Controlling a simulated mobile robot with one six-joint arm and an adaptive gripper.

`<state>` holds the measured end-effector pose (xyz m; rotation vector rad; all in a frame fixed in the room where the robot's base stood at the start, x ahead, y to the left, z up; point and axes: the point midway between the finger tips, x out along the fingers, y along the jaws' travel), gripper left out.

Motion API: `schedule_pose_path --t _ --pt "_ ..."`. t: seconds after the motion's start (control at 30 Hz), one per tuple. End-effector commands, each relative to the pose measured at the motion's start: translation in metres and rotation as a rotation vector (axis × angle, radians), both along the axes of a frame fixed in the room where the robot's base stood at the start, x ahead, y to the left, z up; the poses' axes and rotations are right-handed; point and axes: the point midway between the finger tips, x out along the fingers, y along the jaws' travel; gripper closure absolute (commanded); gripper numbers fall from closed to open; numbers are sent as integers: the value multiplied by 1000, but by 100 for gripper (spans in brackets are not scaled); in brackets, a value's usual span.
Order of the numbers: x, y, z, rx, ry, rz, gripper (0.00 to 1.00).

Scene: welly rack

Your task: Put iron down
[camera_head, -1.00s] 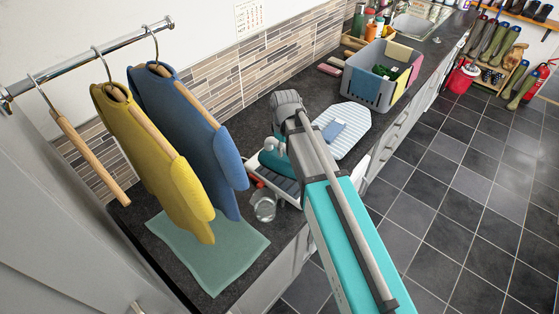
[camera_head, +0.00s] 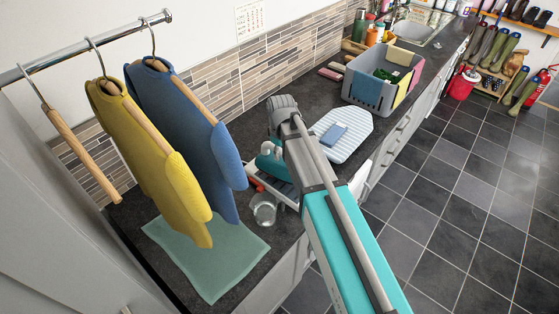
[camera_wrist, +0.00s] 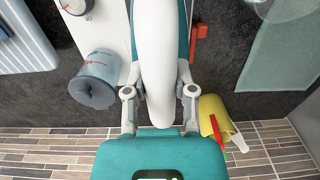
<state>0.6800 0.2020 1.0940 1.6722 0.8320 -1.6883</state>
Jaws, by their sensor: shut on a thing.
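The iron shows as a teal body (camera_head: 270,161) below my wrist in the head view. In the wrist view its white and teal top (camera_wrist: 158,50) runs between my fingers. My gripper (camera_wrist: 159,97) is shut on the iron, one finger on each side. The iron is above a white tray-like stand (camera_head: 287,190) on the dark worktop. Its underside is hidden, so I cannot tell whether it touches the stand. My arm hides part of the iron in the head view.
A striped ironing pad (camera_head: 357,124) with a blue folded cloth (camera_head: 333,134) lies right of my wrist. A glass (camera_head: 264,211) stands near the front edge. A green mat (camera_head: 216,270) and hanging yellow (camera_head: 160,170) and blue (camera_head: 196,140) jumpers are left. A grey basket (camera_head: 368,91) stands beyond.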

Motion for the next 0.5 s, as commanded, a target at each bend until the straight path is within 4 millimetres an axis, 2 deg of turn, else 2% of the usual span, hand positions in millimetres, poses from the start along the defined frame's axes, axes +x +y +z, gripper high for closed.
schedule_pose_path --t 0.03,0.2,0.5 --pt "0 0 -8 0 0 0 100" --pt "0 0 -22 0 0 0 100" --pt "0 -1 -31 0 0 -1 100"
